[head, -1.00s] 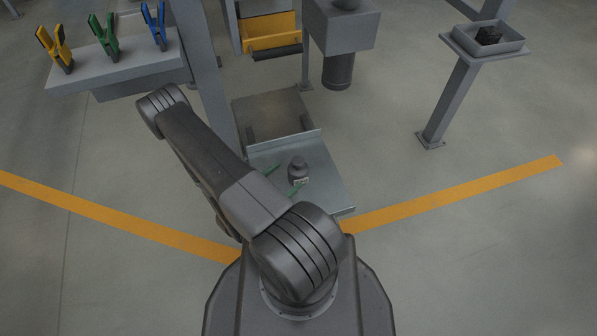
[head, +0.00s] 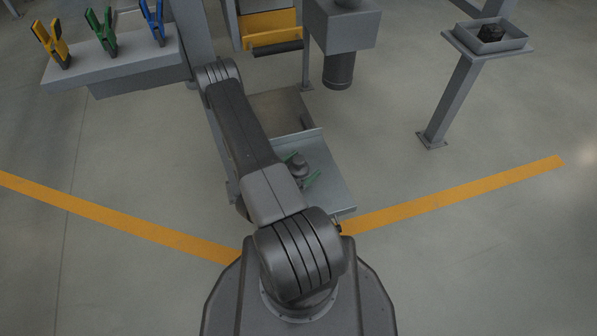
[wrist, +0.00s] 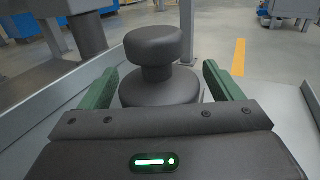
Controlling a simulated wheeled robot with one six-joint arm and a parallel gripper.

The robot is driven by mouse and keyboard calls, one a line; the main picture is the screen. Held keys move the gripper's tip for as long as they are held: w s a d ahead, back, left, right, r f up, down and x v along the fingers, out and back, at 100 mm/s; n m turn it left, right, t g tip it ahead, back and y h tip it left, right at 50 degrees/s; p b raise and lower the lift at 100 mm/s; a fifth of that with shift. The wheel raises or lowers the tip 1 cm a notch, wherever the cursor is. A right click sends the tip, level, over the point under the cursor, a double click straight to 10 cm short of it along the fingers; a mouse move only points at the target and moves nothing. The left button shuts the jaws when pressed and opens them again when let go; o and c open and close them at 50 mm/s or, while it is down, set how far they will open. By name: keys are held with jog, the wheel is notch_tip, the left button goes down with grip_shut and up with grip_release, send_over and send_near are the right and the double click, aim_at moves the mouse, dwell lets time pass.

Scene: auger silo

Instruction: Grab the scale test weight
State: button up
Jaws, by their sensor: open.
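The scale test weight is a dark grey knobbed weight (head: 299,165) standing upright on the metal platform (head: 335,186). In the wrist view the weight (wrist: 155,65) shows its wide round knob, narrow neck and broader body below. My gripper (head: 303,172) has green fingers, one on each side of the weight. In the wrist view my gripper (wrist: 160,86) is open, with the body of the weight between the fingers and a small gap visible at the right. Whether the left finger touches cannot be told. The lower part of the weight is hidden behind the gripper's housing.
A shelf (head: 120,66) with yellow, green and blue clamps is at the upper left. A post with a tray (head: 490,50) holding a dark lump stands at the right. A grey box with a spout (head: 338,70) hangs behind the platform.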

jog(key=shift+w+d, duration=0.15)
grip_shut()
jog(key=shift+r, duration=0.1)
dwell(0.3)
